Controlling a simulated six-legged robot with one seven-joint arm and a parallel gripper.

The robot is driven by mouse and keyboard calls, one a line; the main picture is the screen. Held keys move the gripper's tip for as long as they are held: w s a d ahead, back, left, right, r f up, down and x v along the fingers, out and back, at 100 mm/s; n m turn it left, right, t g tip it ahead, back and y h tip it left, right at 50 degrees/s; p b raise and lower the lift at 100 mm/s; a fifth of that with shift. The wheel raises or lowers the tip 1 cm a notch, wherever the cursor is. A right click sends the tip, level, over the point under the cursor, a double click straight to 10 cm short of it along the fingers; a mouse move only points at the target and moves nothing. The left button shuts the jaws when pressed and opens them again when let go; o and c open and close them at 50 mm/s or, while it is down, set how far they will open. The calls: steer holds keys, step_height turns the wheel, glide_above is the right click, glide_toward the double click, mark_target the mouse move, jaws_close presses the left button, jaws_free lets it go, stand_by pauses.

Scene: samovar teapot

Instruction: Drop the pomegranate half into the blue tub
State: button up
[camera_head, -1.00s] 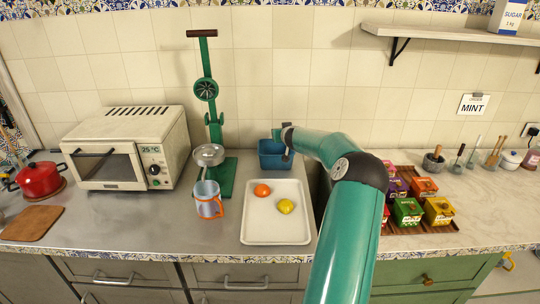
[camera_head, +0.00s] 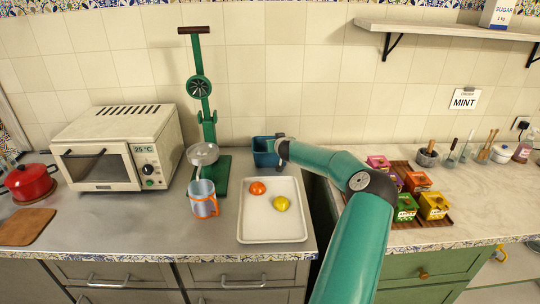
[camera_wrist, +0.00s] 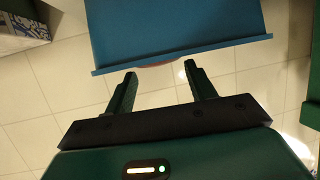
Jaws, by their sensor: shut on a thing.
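The blue tub (camera_head: 266,158) stands against the wall behind the white tray, and its blue side fills the top of the wrist view (camera_wrist: 175,25). My gripper (camera_wrist: 160,70) has its two fingers apart around something, with the tips at the tub's rim. A thin reddish sliver, which I take as the pomegranate half (camera_wrist: 156,66), shows between the fingertips along that rim. The rest of it is hidden behind the tub's side. In the head view my wrist is at the tub's right side, and the fingers and the fruit cannot be made out.
The white tray (camera_head: 273,233) in front of the tub holds an orange fruit (camera_head: 257,188) and a yellow lemon (camera_head: 281,203). A green press (camera_head: 208,125) and a grey cup (camera_head: 202,197) stand left. Coloured boxes (camera_head: 417,182) stand right, past a dark gap between counters.

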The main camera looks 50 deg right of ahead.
steer(key=shift+w, duration=0.15)
steer(key=o, duration=1.1)
steer(key=shift+o, duration=0.2)
steer(key=v, duration=1.4)
